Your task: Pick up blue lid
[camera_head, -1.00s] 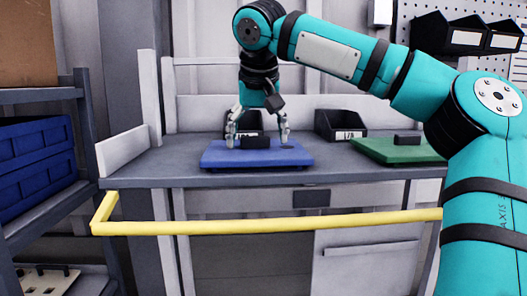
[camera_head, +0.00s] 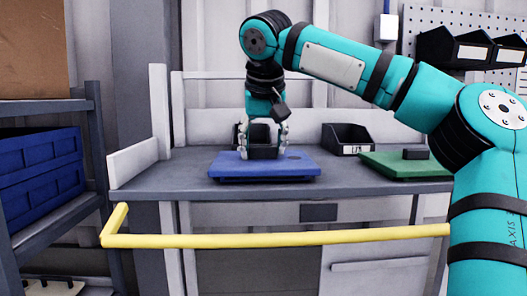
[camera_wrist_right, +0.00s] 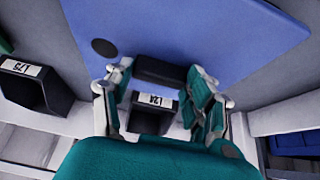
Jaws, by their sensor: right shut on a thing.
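The blue lid (camera_head: 225,167) is a flat blue panel with a black handle block (camera_head: 263,153) on top. It lies on the grey workbench; I cannot tell if it is slightly raised. My right gripper (camera_head: 264,151) points down from above, its fingers shut on the handle from both sides. In the right wrist view the blue lid (camera_wrist_right: 190,35) fills the top, with its handle (camera_wrist_right: 160,71) between the fingers of the right gripper (camera_wrist_right: 163,80). A dark round spot (camera_wrist_right: 104,47) shows on the lid. My left gripper is not in view.
A green lid (camera_head: 385,164) with a black handle lies to the right on the workbench (camera_head: 180,183). Black labelled bins (camera_head: 347,138) stand behind. A yellow rail (camera_head: 280,241) runs along the front. A shelf with blue crates (camera_head: 40,170) stands at left.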

